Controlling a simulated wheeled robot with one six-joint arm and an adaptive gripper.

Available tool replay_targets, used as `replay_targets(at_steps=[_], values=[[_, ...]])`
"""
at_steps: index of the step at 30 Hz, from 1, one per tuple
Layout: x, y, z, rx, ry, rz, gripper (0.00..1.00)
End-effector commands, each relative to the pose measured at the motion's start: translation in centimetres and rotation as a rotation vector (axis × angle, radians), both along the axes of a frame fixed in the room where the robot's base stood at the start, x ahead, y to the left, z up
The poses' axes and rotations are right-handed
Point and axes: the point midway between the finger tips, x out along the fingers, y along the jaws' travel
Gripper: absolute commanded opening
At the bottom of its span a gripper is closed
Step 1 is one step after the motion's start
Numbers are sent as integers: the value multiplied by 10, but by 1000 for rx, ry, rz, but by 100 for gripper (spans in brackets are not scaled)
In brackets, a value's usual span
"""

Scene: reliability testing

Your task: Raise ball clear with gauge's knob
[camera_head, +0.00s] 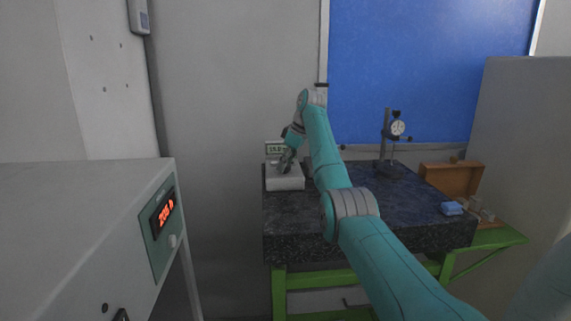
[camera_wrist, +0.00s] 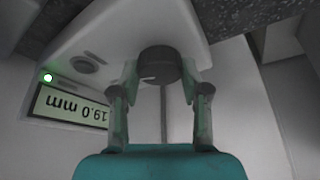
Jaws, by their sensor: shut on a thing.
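The gauge (camera_head: 285,181) is a pale block with a small display at its back, on the left end of the dark stone table. In the wrist view the gauge (camera_wrist: 120,38) has a screen reading 19.0 mm, upside down, beside a green light. Its dark round knob (camera_wrist: 160,64) sits between the fingers of my gripper (camera_wrist: 160,82), which is shut on it. In the head view my gripper (camera_head: 286,165) reaches down onto the gauge and hides the knob. I cannot make out a ball in either view.
A dial indicator on a stand (camera_head: 397,128) stands at the back of the stone table (camera_head: 330,213). An orange-brown wooden box (camera_head: 452,178), a blue block (camera_head: 451,208) and small pieces lie at the right. A grey cabinet (camera_head: 85,220) with a red display stands at the left.

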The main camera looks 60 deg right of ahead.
Motion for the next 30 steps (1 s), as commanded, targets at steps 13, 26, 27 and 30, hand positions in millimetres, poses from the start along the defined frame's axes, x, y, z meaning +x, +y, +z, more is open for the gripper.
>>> replay_targets(at_steps=[13,26,27,30], values=[[1,2,-1,-1,-1,-282,11],[1,4,0,-1,-1,-692,11],[1,4,0,-1,-1,-731,11],[2,4,0,-1,-1,-825,11]])
